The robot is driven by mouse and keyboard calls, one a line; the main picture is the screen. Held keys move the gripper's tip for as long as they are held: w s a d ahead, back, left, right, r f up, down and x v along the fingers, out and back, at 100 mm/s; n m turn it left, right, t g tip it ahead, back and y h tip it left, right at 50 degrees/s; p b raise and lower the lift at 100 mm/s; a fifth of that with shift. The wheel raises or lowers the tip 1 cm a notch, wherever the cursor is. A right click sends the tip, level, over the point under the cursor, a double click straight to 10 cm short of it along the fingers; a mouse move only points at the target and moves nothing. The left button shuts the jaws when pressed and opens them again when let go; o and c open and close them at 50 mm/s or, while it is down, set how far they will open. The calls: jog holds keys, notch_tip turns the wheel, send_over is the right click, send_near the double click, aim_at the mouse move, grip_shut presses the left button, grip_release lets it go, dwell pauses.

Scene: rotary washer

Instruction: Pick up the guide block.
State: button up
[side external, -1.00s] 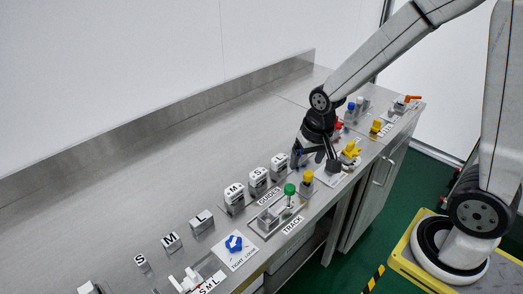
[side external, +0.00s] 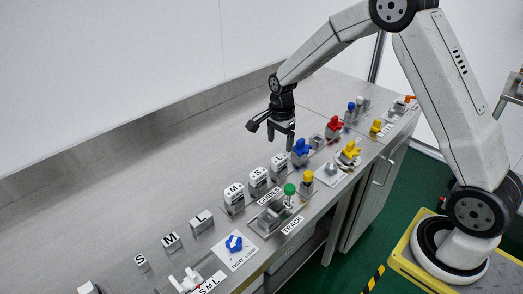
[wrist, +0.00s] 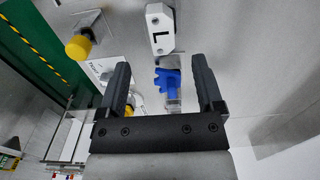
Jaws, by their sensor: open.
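My gripper (side external: 283,146) is open and empty, pointing down above and behind the right end of the row. In the wrist view, its two fingers (wrist: 162,75) are spread apart, with no block between them.
A blue knob (side external: 300,150) is right of the row; it appears between my fingers in the wrist view (wrist: 168,80). A yellow button (side external: 307,177), a green knob (side external: 290,190) and a yellow handle (side external: 349,150) stand near the front. The rear bench top (side external: 150,165) is clear.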

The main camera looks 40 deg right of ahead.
aim_at(279, 158)
jog(key=shift+w+d+f, duration=0.1)
jog(key=shift+f, duration=3.8)
grip_shut()
